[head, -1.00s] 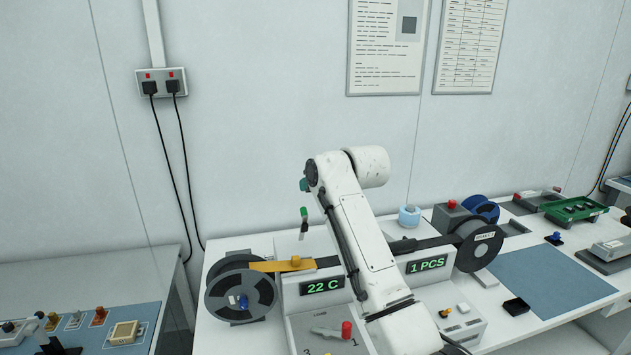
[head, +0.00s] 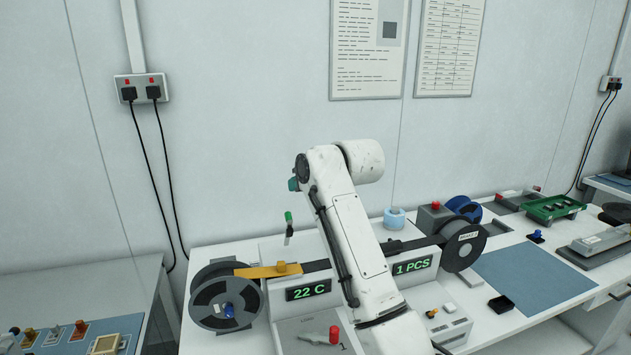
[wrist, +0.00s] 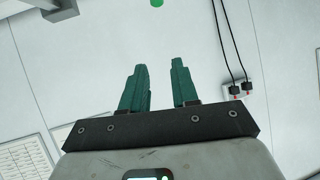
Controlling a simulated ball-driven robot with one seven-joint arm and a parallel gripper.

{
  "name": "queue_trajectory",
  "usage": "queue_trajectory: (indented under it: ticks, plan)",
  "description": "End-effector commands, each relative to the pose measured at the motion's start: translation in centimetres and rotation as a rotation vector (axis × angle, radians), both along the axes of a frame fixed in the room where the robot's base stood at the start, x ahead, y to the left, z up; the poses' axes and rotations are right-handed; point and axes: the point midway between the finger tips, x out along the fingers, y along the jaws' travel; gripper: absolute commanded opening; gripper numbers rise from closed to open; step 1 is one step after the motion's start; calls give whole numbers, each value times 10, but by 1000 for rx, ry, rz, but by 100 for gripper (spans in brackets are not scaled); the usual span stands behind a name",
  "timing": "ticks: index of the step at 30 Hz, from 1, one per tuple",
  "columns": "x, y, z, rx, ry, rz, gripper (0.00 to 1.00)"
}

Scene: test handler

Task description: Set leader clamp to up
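The test handler (head: 270,253) stands on the white bench, with a yellow-orange strip (head: 258,271) running from the left reel to a dark track. A small orange block (head: 288,268) sits on this strip; I cannot tell for sure whether it is the leader clamp, or whether it is up or down. A lever with a red knob (head: 334,334) lies on the front panel. My gripper (wrist: 160,75) has two green fingers standing apart with nothing between them. In the head view my arm hides most of it and part of the handler's middle.
A thin post with a green tip (head: 288,217) rises behind the strip. Reels flank the handler at left (head: 203,300) and right (head: 474,236). A blue mat (head: 535,283) is mostly clear at the right. A wall outlet (wrist: 268,93) shows in the wrist view.

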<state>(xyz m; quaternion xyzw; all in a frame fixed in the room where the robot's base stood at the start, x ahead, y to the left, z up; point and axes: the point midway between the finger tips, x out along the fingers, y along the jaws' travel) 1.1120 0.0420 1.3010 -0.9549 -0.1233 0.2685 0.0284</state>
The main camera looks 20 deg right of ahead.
Motion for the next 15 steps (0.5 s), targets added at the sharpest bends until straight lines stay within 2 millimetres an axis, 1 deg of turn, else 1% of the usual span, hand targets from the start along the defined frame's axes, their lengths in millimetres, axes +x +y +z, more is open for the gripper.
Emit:
queue_trajectory:
  ticks: [9, 15]
  plan:
    - [-46, -15, 26, 1, -4, -2, 29]
    - [-66, -21, 39, 1, -2, -2, 29]
